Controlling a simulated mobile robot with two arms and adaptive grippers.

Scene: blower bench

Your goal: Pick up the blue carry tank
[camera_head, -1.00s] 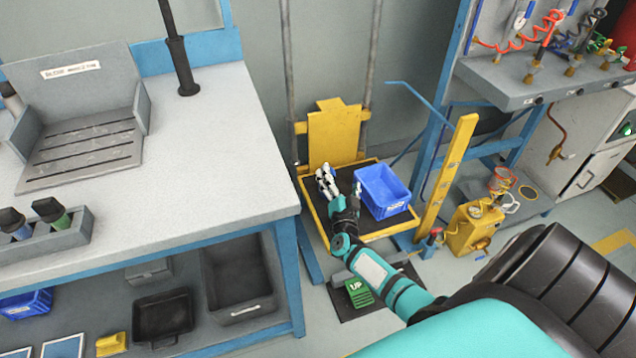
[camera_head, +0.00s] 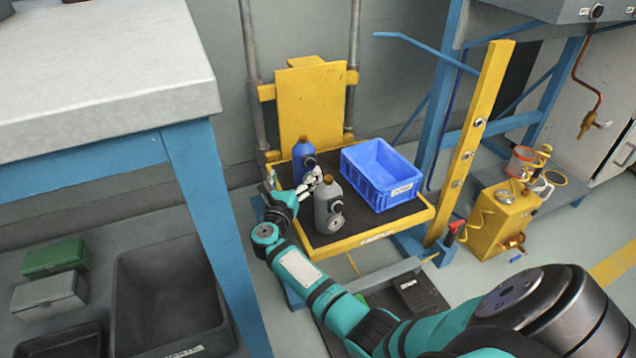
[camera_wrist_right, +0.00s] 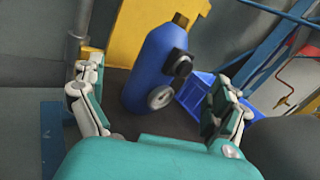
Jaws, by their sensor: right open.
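The blue carry tank (camera_head: 304,158) stands upright on the left part of the yellow lift platform in the head view, with a brass cap and a black fitting. A grey tank (camera_head: 329,205) stands in front of it. My right gripper (camera_head: 296,190) is open, beside the two tanks. In the right wrist view the blue tank (camera_wrist_right: 155,68) shows between the spread fingers of the right gripper (camera_wrist_right: 160,105), beyond their tips, with a black knob and a grey gauge on its side. My left gripper is not in view.
A blue crate (camera_head: 380,178) sits on the right of the lift platform (camera_head: 350,241). A workbench (camera_head: 90,85) stands at the left. A yellow post (camera_head: 468,140) and a yellow canister (camera_head: 500,222) stand to the right. A grey bin (camera_head: 170,300) is under the bench.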

